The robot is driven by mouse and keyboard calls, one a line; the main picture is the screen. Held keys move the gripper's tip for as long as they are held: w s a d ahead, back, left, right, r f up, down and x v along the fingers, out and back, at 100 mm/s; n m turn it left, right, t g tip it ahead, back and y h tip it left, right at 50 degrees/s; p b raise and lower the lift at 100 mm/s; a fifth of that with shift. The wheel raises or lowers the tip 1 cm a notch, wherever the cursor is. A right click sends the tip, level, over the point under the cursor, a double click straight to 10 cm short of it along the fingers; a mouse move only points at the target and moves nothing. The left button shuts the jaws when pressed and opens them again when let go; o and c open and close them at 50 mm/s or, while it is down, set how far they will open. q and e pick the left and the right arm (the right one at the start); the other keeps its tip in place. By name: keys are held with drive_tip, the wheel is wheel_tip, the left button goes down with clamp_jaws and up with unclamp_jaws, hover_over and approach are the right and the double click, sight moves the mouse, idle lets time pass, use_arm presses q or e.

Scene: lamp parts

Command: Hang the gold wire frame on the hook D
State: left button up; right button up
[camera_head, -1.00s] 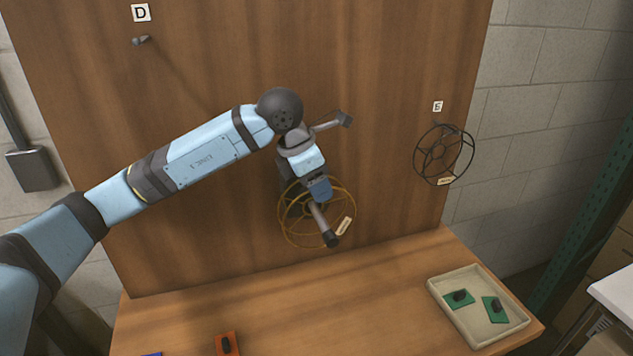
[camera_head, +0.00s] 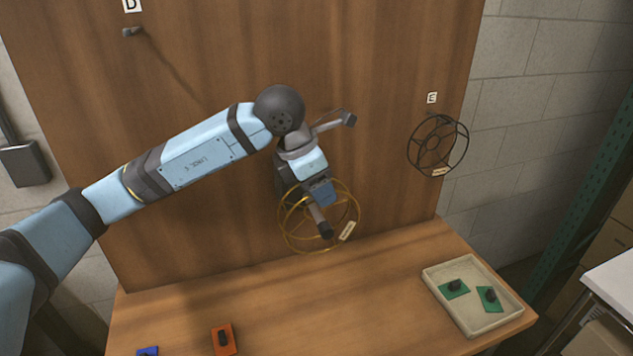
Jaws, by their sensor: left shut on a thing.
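The gold wire frame (camera_head: 347,231), a round wire ring with spokes and a small tag, is at my left gripper (camera_head: 322,216). The gripper is shut on it, in front of the wooden board and above the tabletop. The gripper's body covers part of the frame, and the exact grip point is hard to see. Hook D (camera_head: 131,32) is a short grey peg at the board's upper left, under a white label D (camera_head: 132,4). It is bare and lies well up and left of the gripper. My right gripper is not in view.
A black wire frame (camera_head: 437,145) hangs at label E (camera_head: 432,98) on the right of the board. A beige tray (camera_head: 468,325) with green pieces sits on the table's right. An orange piece (camera_head: 223,340) and a blue piece (camera_head: 147,351) lie at the front.

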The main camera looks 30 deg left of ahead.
use_arm(q)
drive_tip(key=s+d, duration=0.7)
drive_tip(key=d, duration=0.1)
drive_tip(key=shift+b, duration=0.4)
idle(1.6)
drive_tip(key=shift+s, duration=0.1)
drive_tip(key=shift+a, duration=0.1)
idle(1.0)
